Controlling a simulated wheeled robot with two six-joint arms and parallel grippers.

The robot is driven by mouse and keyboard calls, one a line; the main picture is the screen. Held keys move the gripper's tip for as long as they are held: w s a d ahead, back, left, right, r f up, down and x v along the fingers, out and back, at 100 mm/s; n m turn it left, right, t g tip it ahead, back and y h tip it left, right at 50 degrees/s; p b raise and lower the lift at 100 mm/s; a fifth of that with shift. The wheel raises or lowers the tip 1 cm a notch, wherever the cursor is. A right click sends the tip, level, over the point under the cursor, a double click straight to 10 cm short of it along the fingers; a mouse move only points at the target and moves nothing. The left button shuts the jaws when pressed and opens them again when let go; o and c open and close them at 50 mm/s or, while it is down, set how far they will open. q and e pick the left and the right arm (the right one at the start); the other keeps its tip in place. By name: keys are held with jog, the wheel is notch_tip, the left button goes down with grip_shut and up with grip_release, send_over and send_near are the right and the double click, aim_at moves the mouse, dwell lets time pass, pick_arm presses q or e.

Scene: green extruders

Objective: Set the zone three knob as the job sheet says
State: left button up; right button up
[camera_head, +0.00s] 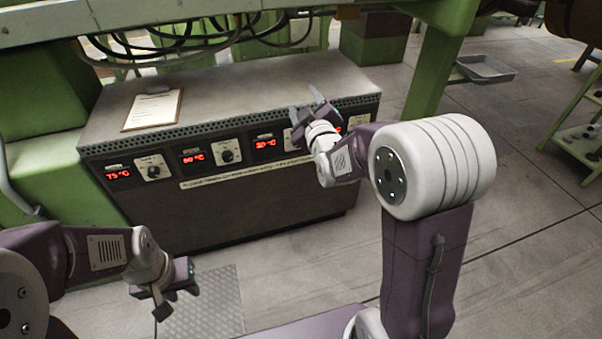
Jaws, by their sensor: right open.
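The control cabinet (255,205) has a row of red displays and round knobs along its front. The third display (265,143) reads about 30 °C, though the digits are small. The knob beside it is hidden behind my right gripper (306,106), which is open with its fingers at the cabinet's upper front edge. I cannot tell whether it touches anything. The job sheet (153,109) lies on a clipboard on the cabinet top; its writing is too small to read. My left gripper (174,297) hangs low in front of the cabinet, empty, its fingers apart.
The first knob (153,171) and second knob (227,156) stand left of the third display. Black cables (250,30) hang above the cabinet. A green machine leg (437,65) stands to its right. A green shelf cart (578,135) is at far right. The floor between is clear.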

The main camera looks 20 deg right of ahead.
notch_tip(320, 180, down, 25)
jog(key=w+d+b, duration=0.1)
jog(key=w+b, duration=0.2)
jog(key=b, duration=1.6)
pick_arm(q)
notch_tip(320, 180, down, 24)
jog(key=shift+w+d, duration=0.25)
jog(key=shift+w, duration=0.05)
pick_arm(e)
jog(key=w, duration=0.8)
jog(key=shift+w+d+r, duration=0.2)
jog(key=shift+w+r, duration=0.1)
jog(key=shift+r, duration=0.05)
pick_arm(q)
jog(key=shift+r, duration=0.15)
pick_arm(e)
grip_shut()
